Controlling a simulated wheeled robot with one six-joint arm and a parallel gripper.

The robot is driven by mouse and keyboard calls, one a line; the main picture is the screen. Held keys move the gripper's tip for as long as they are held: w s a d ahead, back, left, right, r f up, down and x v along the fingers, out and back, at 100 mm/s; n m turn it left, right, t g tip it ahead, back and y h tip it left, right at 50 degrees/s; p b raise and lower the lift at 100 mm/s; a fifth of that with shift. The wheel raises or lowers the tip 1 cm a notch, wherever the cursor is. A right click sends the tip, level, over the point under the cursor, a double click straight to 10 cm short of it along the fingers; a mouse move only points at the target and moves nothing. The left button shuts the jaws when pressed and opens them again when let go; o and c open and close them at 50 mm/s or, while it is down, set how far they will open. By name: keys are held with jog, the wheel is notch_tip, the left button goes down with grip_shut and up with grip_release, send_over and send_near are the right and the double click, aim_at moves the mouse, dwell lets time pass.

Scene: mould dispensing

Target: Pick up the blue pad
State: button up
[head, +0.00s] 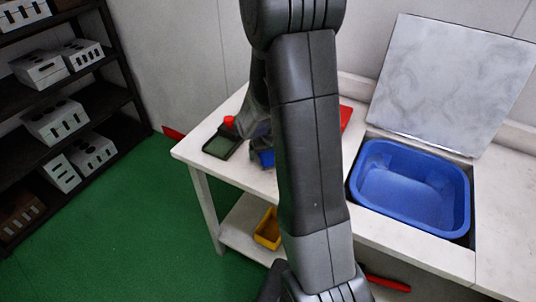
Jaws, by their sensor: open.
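A small blue piece (262,158), which looks like the blue pad, lies on the white table left of my forearm. Only part of it shows; my arm hides the rest. My gripper (260,138) is at the far end of my arm, just above or beside the blue piece, and is mostly hidden behind the arm. It is open. I cannot tell whether it touches the blue piece.
A dark tray with a green inside (222,146) and a red knob (228,122) are left of my gripper. A blue basin (467,205) is set in the worktop at right, below a raised marbled panel (450,80). A yellow bin (268,230) stands on the lower shelf.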

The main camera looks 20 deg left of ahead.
dwell(0.3)
jog(key=c, duration=1.2)
jog(key=shift+r, duration=0.1)
jog(key=shift+r+p, duration=0.25)
jog(key=shift+p, duration=0.3)
notch_tip(320, 180, up, 10)
jog(key=shift+f+b, duration=0.15)
jog(key=shift+b, duration=0.2)
